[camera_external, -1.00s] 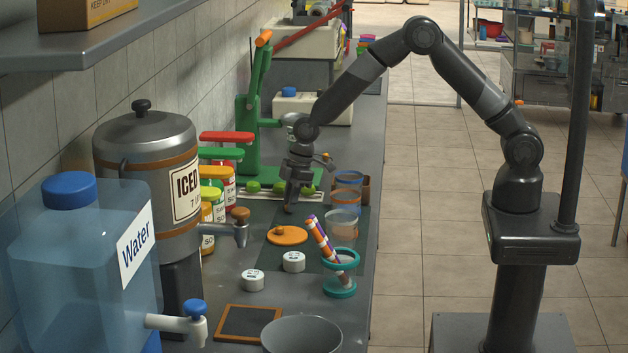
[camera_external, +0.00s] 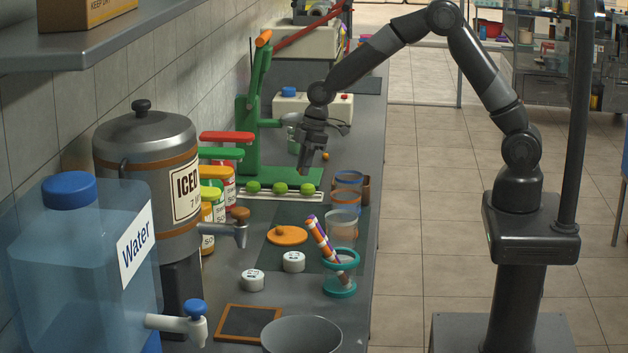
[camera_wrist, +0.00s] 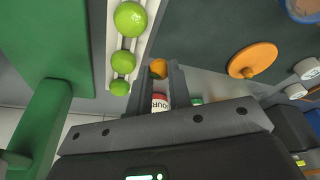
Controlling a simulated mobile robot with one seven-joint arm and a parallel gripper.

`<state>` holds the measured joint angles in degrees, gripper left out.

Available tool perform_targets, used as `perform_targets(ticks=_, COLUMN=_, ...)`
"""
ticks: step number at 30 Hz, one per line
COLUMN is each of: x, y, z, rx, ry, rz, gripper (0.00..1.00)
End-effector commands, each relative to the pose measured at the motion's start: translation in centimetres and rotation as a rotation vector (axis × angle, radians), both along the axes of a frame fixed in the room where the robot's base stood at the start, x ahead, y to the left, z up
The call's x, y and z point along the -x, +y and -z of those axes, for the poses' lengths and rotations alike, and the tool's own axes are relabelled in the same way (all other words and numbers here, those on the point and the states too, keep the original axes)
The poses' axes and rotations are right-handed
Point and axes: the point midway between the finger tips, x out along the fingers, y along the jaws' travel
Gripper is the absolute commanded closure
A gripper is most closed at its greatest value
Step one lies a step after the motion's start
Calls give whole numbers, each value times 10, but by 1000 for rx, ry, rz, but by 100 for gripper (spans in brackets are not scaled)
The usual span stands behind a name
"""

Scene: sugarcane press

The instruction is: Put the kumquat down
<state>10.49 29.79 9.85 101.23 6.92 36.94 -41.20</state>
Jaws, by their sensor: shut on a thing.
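My gripper (camera_external: 305,166) is raised over the counter, above and behind the right end of the lime rack in the external view. In the wrist view its two fingers (camera_wrist: 161,80) are shut on the kumquat (camera_wrist: 158,68), a small orange fruit at the fingertips.
Several limes (camera_external: 280,188) sit on a white rack (camera_external: 266,195) before the green press (camera_external: 249,130). An orange lid (camera_external: 287,236) lies on the dark mat. Clear cups (camera_external: 342,225) stand to the right. Strainer, white tubs and a bowl (camera_external: 301,336) are nearer.

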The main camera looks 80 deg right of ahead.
Motion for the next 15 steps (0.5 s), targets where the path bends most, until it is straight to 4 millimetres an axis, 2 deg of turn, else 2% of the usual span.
perform_targets(ticks=3, x=9, y=-20, z=-13, rx=0, ry=-1, rz=2, gripper=100)
perform_targets(ticks=8, x=16, y=-33, z=-23, rx=0, ry=-1, rz=-8, gripper=100)
perform_targets(ticks=11, x=18, y=-26, z=-26, rx=2, ry=5, rz=-72, gripper=100)
perform_targets(ticks=15, x=17, y=5, z=-29, rx=8, ry=14, rz=-280, gripper=100)
